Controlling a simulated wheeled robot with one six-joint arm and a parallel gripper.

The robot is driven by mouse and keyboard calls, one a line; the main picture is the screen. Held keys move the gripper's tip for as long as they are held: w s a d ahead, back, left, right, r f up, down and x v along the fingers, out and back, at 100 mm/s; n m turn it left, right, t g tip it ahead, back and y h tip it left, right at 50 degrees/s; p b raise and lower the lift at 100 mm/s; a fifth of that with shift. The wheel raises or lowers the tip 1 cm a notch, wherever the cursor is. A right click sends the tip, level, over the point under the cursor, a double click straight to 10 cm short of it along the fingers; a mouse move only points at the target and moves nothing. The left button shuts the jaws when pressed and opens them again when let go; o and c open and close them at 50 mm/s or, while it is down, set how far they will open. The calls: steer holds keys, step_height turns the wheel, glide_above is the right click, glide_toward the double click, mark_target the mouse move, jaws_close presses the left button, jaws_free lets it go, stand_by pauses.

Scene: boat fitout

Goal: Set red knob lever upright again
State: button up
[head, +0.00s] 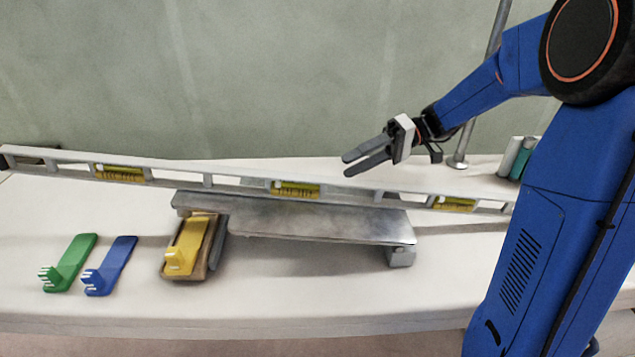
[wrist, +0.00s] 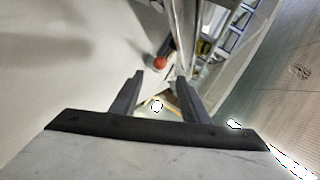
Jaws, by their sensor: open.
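The red knob (wrist: 159,63) shows as a small round ball in the wrist view, beyond the fingertips and between their lines. It lies beside a long metallic bar, against a pale surface. I cannot make out the lever's shaft or its tilt. In the head view I see no red knob. My gripper (head: 347,165) is open and empty, pointing left above the back of the bench. Its two separated fingers also show in the wrist view (wrist: 159,77).
A long spirit level (head: 225,180) crosses the white bench (head: 300,300). In front are a metal plate (head: 320,220), a yellow bracket (head: 185,250), a blue bracket (head: 112,265) and a green bracket (head: 70,262). A pole (head: 480,90) and cylinders (head: 522,155) stand at right. The bench front is clear.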

steer(key=x, duration=1)
steer(key=shift+a+f, duration=0.1)
steer(key=shift+a, duration=0.25)
jaws_close()
